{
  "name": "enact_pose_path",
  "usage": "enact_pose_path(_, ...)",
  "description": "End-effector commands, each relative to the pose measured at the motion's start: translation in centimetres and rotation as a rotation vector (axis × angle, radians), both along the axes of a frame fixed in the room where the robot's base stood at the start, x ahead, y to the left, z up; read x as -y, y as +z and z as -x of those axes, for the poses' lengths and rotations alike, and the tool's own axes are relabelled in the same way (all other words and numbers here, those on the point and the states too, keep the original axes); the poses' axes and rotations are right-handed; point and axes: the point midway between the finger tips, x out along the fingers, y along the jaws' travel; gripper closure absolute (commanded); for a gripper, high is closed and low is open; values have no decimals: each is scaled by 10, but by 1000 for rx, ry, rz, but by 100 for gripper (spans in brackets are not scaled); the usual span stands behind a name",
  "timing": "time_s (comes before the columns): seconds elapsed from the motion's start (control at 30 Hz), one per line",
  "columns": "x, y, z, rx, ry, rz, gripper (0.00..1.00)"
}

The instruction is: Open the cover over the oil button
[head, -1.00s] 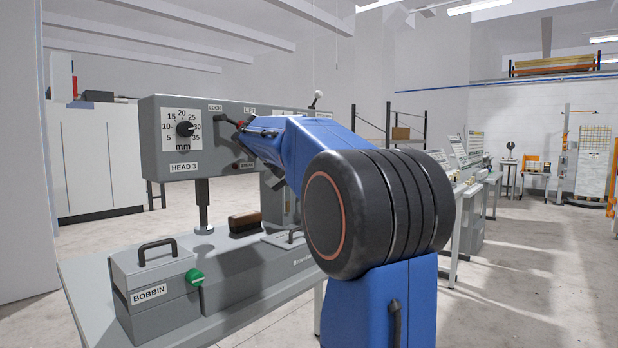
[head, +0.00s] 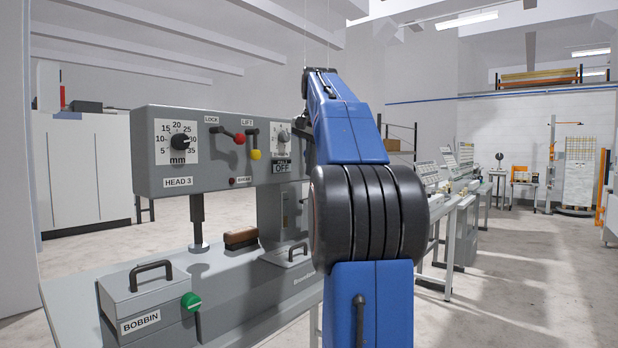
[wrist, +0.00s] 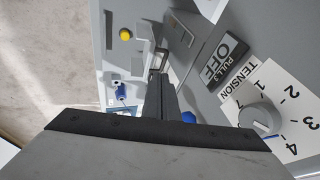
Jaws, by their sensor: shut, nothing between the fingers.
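No cover marked oil is readable in either view. In the head view a flat grey plate with a dark handle (head: 297,251) lies on the machine bed; my arm partly hides that area. My gripper (wrist: 160,84) is shut and empty, apart from the panel in the picture. In the head view my gripper is hidden.
The HEAD 3 panel (head: 215,184) carries a dial, a red lever knob (head: 240,138), a yellow one (head: 256,154) and an OFF sign (head: 281,167). The TENSION dial (wrist: 258,117) is close to my gripper. The BOBBIN box (head: 150,297) and a brown brush (head: 240,238) are on the bed.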

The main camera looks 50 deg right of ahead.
Motion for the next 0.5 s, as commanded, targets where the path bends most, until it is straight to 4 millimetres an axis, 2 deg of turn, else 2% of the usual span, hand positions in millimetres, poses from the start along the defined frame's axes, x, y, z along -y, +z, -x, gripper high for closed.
enact_pose_path(0.3,15,-46,-20,-4,1,-1,100)
enact_pose_path(0.5,22,-68,-30,-2,1,1,100)
